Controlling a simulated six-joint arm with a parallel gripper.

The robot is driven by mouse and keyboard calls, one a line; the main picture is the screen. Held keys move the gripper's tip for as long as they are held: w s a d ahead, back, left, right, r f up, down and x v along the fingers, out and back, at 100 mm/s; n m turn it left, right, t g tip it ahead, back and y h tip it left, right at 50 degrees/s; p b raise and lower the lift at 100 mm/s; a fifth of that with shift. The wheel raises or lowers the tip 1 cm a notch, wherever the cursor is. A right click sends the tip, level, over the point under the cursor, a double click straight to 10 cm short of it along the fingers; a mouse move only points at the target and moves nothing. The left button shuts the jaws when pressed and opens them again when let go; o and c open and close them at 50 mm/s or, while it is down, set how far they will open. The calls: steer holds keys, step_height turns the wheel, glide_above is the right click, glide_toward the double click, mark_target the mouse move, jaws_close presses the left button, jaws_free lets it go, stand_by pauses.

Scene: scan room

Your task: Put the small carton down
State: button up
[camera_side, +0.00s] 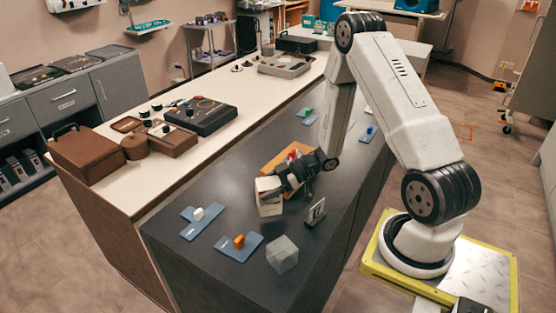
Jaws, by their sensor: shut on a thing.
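The small carton (268,205) is a pale cream box with some orange-brown on its upper part. It is over the dark counter (200,262), near the middle of the picture. My gripper (276,186) comes in from the right and is shut on the carton's upper part. The carton is roughly upright. I cannot tell whether its bottom touches the counter. The gripper's fingers are small and partly hidden against the carton.
An orange tray (272,166) with red things lies just behind my gripper. A small sign (316,212) stands to the right of the carton.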

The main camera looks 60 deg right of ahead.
mark_target(258, 200)
steer(key=shift+f, duration=0.15)
steer(key=shift+f, duration=1.6)
steer(key=shift+f, duration=0.15)
steer(key=o, duration=1.1)
steer(key=shift+v, duration=1.55)
steer(key=shift+r, duration=3.6)
